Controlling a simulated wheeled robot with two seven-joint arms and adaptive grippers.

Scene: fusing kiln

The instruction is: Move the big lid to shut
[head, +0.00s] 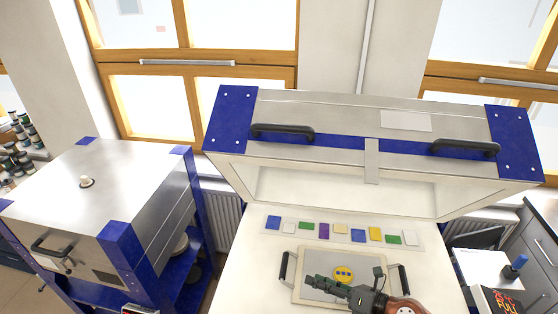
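The big lid (345,152) of the kiln is raised open and tilted, with its pale hollow underside facing me. It is silver with blue corner plates and a blue band, and has two black handles: the left handle (283,132) and the right handle (465,148). My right gripper (312,284) reaches in from the lower right over the pale kiln bed (240,285), below and clear of the lid. It is seen side-on, so its opening is hard to judge. Nothing clearly shows in it. My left gripper is out of view.
A smaller closed kiln (100,195) stands at left; a side table (490,268) is at right.

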